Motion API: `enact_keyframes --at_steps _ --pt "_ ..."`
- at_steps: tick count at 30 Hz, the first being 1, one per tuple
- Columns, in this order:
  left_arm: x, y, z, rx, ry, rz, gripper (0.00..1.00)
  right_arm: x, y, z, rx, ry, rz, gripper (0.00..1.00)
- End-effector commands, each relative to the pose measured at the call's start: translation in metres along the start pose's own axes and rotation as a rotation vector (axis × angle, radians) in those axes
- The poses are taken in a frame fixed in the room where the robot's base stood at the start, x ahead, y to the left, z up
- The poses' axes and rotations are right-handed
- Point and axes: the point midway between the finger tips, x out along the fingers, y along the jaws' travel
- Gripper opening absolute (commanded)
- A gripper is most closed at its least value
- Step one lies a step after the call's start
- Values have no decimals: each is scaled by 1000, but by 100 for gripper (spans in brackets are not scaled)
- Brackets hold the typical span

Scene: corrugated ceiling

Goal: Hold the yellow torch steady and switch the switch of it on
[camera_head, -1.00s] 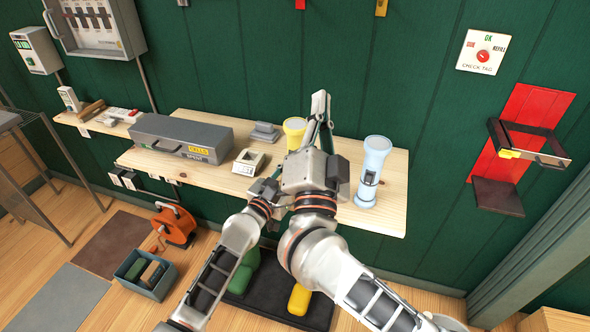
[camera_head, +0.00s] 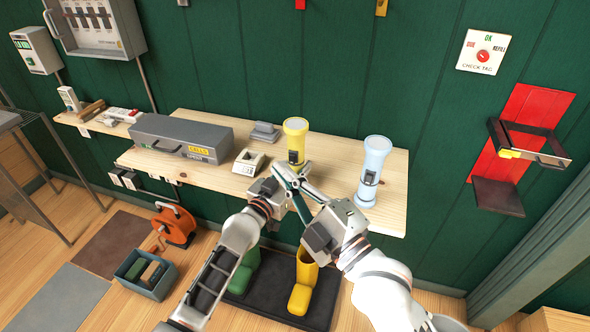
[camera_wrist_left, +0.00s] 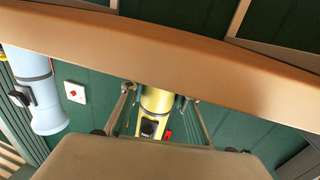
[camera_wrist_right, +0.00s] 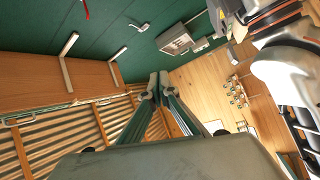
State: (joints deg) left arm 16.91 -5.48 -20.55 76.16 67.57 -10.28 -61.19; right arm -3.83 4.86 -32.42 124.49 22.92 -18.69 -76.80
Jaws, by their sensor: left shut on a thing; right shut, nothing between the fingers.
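In the left wrist view the torch (camera_wrist_left: 158,101) is between my left fingers, with the switch (camera_wrist_left: 148,128) showing. My left gripper (camera_head: 292,177) is shut on the torch low on its body, which is partly hidden by the grippers. My right gripper (camera_head: 306,168) is shut and empty, its fingertips close below the switch; contact cannot be told. The right wrist view shows its fingertips (camera_wrist_right: 158,88) together.
A pale blue torch (camera_head: 376,150) stands to the right on the shelf (camera_head: 335,150). A small cream box (camera_head: 249,162), a grey block (camera_head: 265,132) and a grey case (camera_head: 180,136) lie to the left. A red wall bracket (camera_head: 520,125) is at right.

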Motion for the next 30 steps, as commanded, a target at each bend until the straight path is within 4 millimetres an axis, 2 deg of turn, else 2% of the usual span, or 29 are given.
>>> enact_keyframes --at_steps 1,4,6,10,14,23,26,30 --pt "0 0 0 0 0 -1 4 -7 -14 14 -57 -45 -54 0" --pt "0 0 0 0 0 -1 4 -20 -37 42 -160 -126 -152 0" --pt "0 0 0 0 0 -1 4 -29 -48 58 -214 -173 -205 0" --pt "0 0 0 0 0 -1 4 -41 -59 77 -274 -227 -267 0" --pt "0 0 0 0 0 0 4 -45 -63 83 -294 -246 -288 0" --pt "0 0 0 0 0 0 4 -44 -63 83 -294 -245 -287 0" --pt "0 0 0 0 0 0 4 -40 -64 84 -292 -245 -285 0" --pt "0 0 0 0 0 0 4 -23 -67 89 -291 -245 -284 0"
